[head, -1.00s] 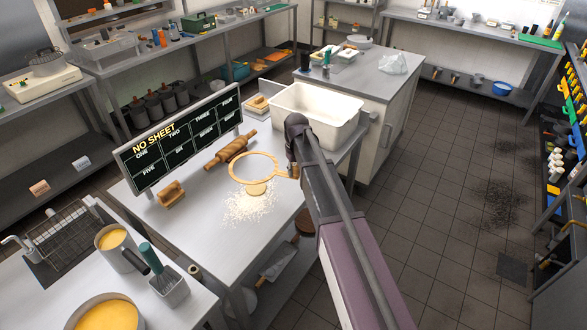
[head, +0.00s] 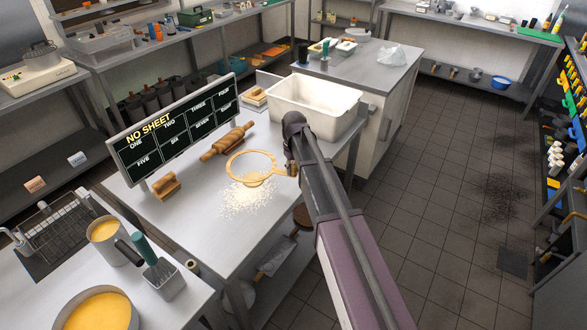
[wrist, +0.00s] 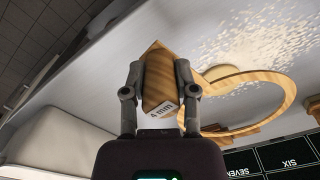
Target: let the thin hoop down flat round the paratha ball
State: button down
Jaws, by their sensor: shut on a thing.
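The thin hoop (head: 229,164) is a pale wooden ring with a short handle. My gripper (head: 290,160) is shut on the handle, with the ring out to its left. In the wrist view the handle (wrist: 157,75) sits between both fingers and bears a "4 mm" label; the ring (wrist: 291,92) extends right. The paratha ball (head: 253,180) is a small pale lump at the ring's near edge in the head view, partly covered by the rim. In the wrist view the ball (wrist: 221,72) shows at the rim's upper left. The ring looks held above the table, not resting round the ball.
Scattered flour (head: 240,201) lies on the steel table round the ball. A rolling pin (head: 229,141), a small wooden block (head: 166,186) and a menu board (head: 180,130) stand behind and left. A white tub (head: 312,112) is behind my gripper. The table's front is clear.

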aim_at(293, 176)
jog(key=shift+f+b, duration=1.4)
jog(key=shift+f, duration=0.45)
dwell(0.3)
jog(key=shift+f+b, duration=1.4)
jog(key=shift+b, duration=0.2)
jog(key=shift+f+b, duration=0.6)
dwell(0.4)
jog(key=shift+c, duration=1.5)
grip_release()
jog(key=shift+r, duration=0.1)
jog(key=shift+d+r+p, duration=0.1)
jog(key=shift+r+p, duration=3.85)
jog(key=shift+p, duration=0.15)
